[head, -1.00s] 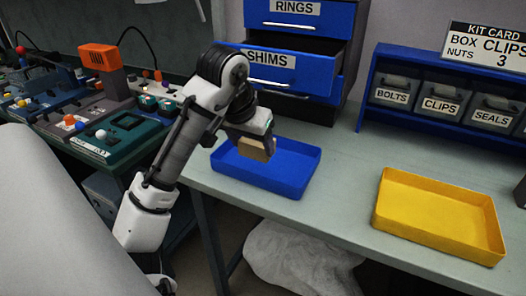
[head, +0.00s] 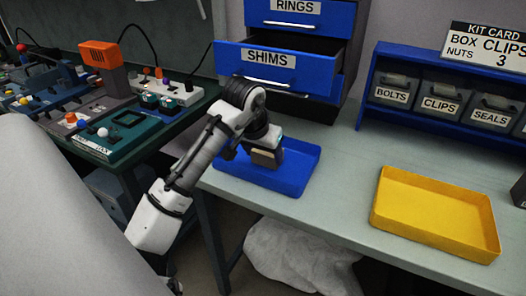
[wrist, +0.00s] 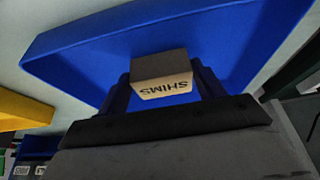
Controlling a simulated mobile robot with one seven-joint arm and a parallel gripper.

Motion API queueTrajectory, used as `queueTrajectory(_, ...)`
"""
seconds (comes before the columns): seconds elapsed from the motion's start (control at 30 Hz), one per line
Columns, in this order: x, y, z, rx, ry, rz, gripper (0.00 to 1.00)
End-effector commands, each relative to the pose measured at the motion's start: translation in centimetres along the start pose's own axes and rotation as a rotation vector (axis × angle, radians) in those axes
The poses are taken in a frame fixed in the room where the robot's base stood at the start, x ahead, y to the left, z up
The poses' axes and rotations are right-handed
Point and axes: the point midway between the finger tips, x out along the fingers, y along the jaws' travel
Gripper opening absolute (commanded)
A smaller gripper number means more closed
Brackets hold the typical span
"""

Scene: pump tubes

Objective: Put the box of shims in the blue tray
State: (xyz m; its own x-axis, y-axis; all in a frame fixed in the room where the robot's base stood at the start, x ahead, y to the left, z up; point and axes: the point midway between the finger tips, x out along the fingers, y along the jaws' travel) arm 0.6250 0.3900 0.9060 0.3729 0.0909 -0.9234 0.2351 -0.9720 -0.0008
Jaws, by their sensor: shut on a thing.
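The box of shims (wrist: 163,73) is a small tan cardboard box with SHIMS printed on it, between the fingers of my gripper (wrist: 163,88) in the wrist view. My gripper is shut on it. In the head view the box (head: 266,158) hangs below my gripper (head: 267,148), over the blue tray (head: 290,188) on the bench. The tray's floor (wrist: 215,45) lies behind the box in the wrist view. I cannot tell whether the box touches the tray floor.
A yellow tray (head: 435,218) stands to the right on the bench. The blue drawer labelled SHIMS (head: 275,68) is pulled open behind the blue tray. A blue rack (head: 450,112) of labelled bins stands at the back right. Bare bench (head: 340,175) lies between the trays.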

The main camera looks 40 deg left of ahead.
Motion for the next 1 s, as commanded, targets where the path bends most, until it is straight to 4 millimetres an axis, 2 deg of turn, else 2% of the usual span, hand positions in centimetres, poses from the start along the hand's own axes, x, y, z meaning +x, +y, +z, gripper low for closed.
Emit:
queueTrajectory(0.2, 0.3, 0.0, 0.1, 0.000, 0.000, 0.001, 0.43)
queueTrajectory(0.23, 0.3, 0.0, 0.1, 0.001, 0.000, 0.001, 0.69)
queueTrajectory(0.4, 0.2, 0.0, 0.1, 0.001, 0.000, 0.000, 0.89)
queueTrajectory(0.77, -0.3, 0.0, -0.1, 0.000, 0.000, -0.001, 0.89)
queueTrajectory(0.87, -1.6, 0.0, -0.1, 0.001, 0.001, -0.001, 0.89)
queueTrajectory(1.0, -4.5, 0.1, -0.1, 0.002, 0.003, -0.001, 0.89)
